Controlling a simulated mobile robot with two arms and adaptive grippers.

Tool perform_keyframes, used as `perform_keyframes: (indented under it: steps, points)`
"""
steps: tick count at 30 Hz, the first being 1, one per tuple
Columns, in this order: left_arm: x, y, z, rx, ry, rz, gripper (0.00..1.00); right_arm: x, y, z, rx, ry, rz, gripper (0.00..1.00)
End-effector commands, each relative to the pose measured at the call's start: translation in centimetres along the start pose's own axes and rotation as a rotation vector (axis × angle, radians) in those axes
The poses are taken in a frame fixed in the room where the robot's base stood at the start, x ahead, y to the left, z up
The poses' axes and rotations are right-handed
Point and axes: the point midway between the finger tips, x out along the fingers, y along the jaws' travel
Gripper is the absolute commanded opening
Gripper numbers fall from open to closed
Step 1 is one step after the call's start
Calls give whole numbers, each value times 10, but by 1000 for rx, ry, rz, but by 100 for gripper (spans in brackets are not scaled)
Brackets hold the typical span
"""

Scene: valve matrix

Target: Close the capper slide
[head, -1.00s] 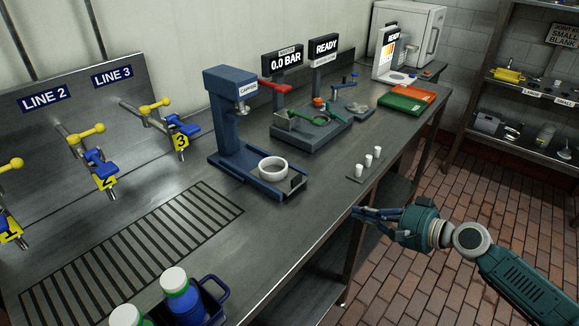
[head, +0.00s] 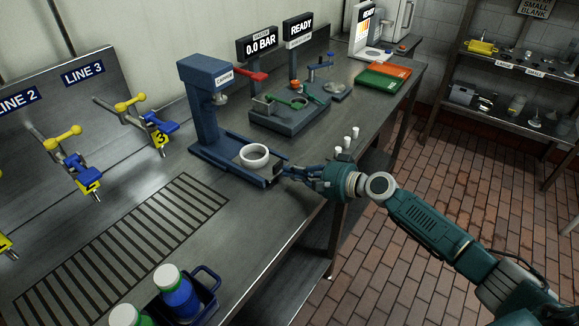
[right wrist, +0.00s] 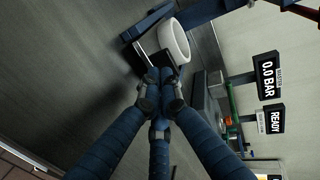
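The capper (head: 202,112) is a blue press standing on the steel bench. Its slide (head: 268,180) is out toward the bench's front edge, away from under the press head, and carries a white ring (head: 254,164). A dark upright plate (head: 276,171) stands at the slide's front end. My right gripper (head: 288,171) is just in front of that plate. In the right wrist view, its fingers (right wrist: 160,76) are drawn together with nothing visible between them, close to the slide's end below the ring (right wrist: 174,42). I cannot tell whether they touch it. My left gripper is out of view.
Several small white caps (head: 347,141) stand beside my right arm. A fixture with green and red levers (head: 290,115) is behind them. Lever valves (head: 135,118) are at the left. A blue caddy with bottles (head: 205,295) sits at the front.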

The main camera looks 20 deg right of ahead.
Motion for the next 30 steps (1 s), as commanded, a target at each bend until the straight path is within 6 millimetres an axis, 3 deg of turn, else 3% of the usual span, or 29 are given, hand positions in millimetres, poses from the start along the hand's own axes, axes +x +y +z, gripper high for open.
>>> perform_keyframes:
  steps: [17, 27, 30]
  points:
    - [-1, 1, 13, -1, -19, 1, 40, 16, -4, 0, 1, 0, -4, 0]
    - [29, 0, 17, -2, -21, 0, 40, 100, -28, 0, 2, 0, -9, 0]
    - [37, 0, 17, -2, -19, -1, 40, 117, -34, 0, 0, 0, -6, 0]
